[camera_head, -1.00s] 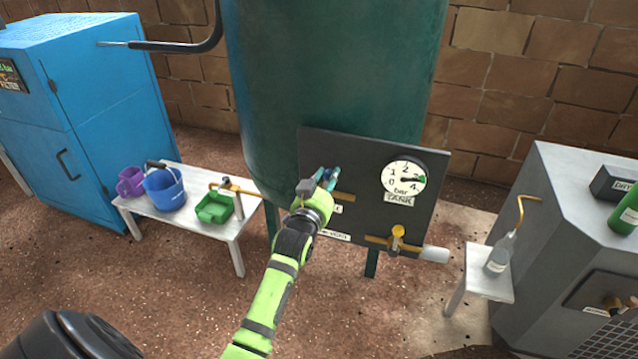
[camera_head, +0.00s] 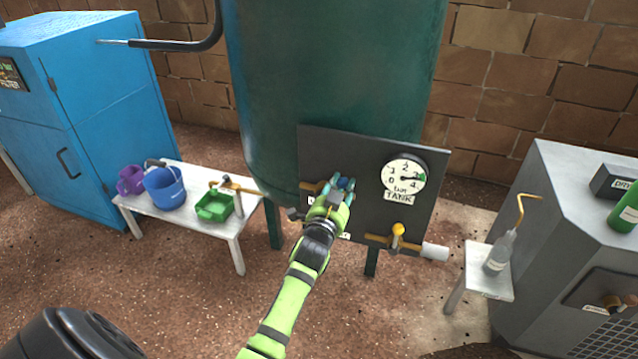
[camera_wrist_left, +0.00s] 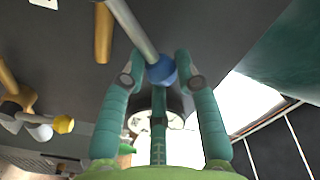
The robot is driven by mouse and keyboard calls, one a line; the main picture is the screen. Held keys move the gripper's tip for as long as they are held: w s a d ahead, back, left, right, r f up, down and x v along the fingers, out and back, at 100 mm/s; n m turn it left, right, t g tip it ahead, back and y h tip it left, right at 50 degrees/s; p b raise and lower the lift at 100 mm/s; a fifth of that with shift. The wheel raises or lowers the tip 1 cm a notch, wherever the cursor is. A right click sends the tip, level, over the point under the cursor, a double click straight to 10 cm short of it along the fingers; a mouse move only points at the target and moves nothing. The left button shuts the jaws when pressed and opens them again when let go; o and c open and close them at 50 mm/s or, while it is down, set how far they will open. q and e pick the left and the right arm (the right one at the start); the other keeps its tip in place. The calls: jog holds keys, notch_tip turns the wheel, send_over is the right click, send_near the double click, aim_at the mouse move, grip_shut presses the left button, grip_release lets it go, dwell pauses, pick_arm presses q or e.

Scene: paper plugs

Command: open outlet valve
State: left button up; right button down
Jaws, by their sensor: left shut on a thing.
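My left gripper (camera_head: 343,184) is at the upper valve on the dark panel (camera_head: 437,195) in front of the green tank. In the left wrist view its teal fingers (camera_wrist_left: 160,78) are shut on a blue ball knob (camera_wrist_left: 162,70) at the end of a metal lever (camera_wrist_left: 132,28). A brass pipe (camera_head: 311,187) of this valve shows left of the gripper; the rest of the valve is hidden. A second valve with a yellow knob (camera_head: 398,230) sits lower right, apart from the gripper. A label below the gripper is partly covered and unreadable.
A round gauge (camera_head: 404,178) marked TANK is right of my gripper. A white bench (camera_head: 229,225) with a blue bucket (camera_head: 165,188) and green tray (camera_head: 214,207) stands left. A small stand with a bottle (camera_head: 499,254) is at right.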

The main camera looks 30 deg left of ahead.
pick_arm(q)
jog(key=shift+f+m, duration=0.1)
jog(key=shift+m, duration=0.2)
jog(key=shift+d, duration=0.1)
jog(key=shift+w+d+f+m+b, duration=0.15)
jog(key=shift+d+f+m+b, duration=0.15)
jog(key=shift+f+m+b, duration=0.4)
jog(key=shift+d+f+m, duration=0.25)
jog(key=shift+d+m, duration=0.05)
jog(key=shift+m, duration=0.6)
jog(key=shift+w+d+f+m+b, duration=0.1)
jog(key=shift+d+f+m+b, duration=0.05)
jog(key=shift+f+m+b, duration=0.5)
jog(key=shift+w+d+f+m+b, duration=0.15)
jog(key=shift+f+m+b, duration=0.2)
jog(key=shift+m, duration=0.5)
jog(key=shift+s, duration=0.1)
